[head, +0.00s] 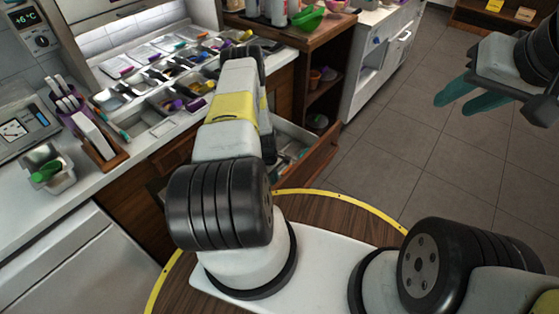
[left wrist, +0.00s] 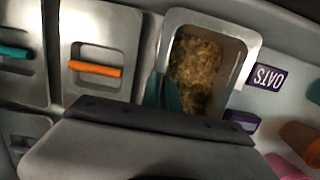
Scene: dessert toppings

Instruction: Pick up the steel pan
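The steel pan (left wrist: 252,50) shows in the left wrist view, open at the top, with brown flaky oats (left wrist: 197,75) in it. My left gripper (left wrist: 164,92) has one teal finger inside the pan's left wall and one just outside it. The fingers are close together, with the wall between them, so it looks shut on the wall. In the head view my left arm reaches over the counter; its fingers and this pan are hidden or unclear there. My right gripper (head: 463,97) hangs over the floor at the upper right, empty, its teal fingers apart.
A purple OATS label (left wrist: 268,78) lies right of the pan. Lidded pans stand left of it, one with an orange handle (left wrist: 95,69). In the head view several topping pans (head: 165,100) crowd the white counter (head: 120,185). A drawer (head: 312,160) stands open below.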

